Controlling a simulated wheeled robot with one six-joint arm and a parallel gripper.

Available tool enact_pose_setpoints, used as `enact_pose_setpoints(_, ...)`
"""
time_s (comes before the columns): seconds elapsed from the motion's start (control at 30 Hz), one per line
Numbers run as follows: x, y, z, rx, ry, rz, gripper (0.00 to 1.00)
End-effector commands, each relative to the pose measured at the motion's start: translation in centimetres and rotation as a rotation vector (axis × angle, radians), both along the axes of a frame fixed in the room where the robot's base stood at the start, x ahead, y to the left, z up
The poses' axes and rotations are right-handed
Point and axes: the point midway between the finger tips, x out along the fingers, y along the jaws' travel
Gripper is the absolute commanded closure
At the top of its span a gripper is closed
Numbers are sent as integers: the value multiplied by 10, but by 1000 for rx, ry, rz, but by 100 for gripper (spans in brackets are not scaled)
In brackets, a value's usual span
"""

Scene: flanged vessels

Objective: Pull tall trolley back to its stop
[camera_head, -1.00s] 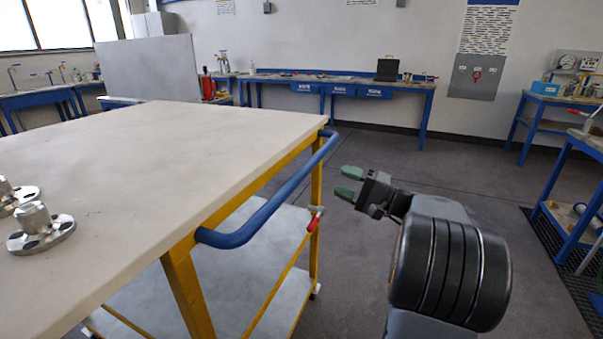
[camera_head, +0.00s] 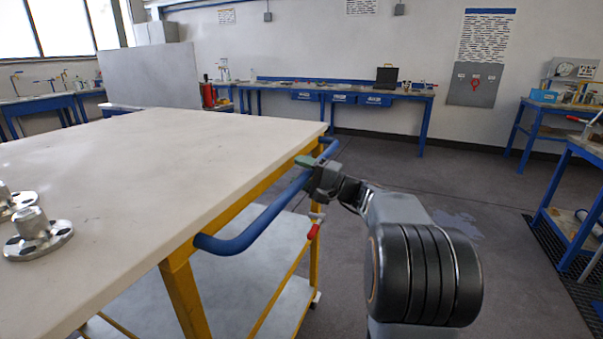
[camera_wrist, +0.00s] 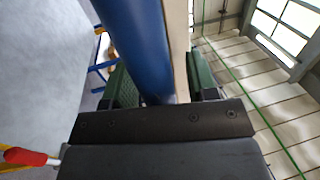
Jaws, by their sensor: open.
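The tall trolley (camera_head: 130,150) has a pale top, a yellow frame and a blue push handle (camera_head: 245,240) along its right end. My gripper (camera_head: 310,163) is at the far part of that handle. In the wrist view the blue handle (camera_wrist: 140,45) runs between the two green fingers of my gripper (camera_wrist: 158,88). The fingers are apart, one on each side of the bar, and not closed on it. The fingertips are partly hidden behind the bar and trolley top. A red-tipped lever (camera_head: 314,230) is on the frame below the handle; it also shows in the wrist view (camera_wrist: 25,156).
Two metal flanged pieces (camera_head: 38,238) stand on the trolley top at the left. A lower shelf (camera_head: 230,285) lies beneath. Blue workbenches (camera_head: 340,92) line the back wall and the right side (camera_head: 575,190). The floor (camera_head: 440,180) right of the trolley is clear.

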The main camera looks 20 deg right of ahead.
Motion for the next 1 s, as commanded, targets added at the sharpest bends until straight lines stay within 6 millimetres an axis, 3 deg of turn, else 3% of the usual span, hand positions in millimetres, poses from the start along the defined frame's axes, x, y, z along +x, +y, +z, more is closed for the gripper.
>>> enact_pose_setpoints(0.17,0,0,0,0,0,0,48)
enact_pose_setpoints(0.7,0,0,0,0,0,0,100)
enact_pose_setpoints(1.0,0,-2,0,0,0,0,100)
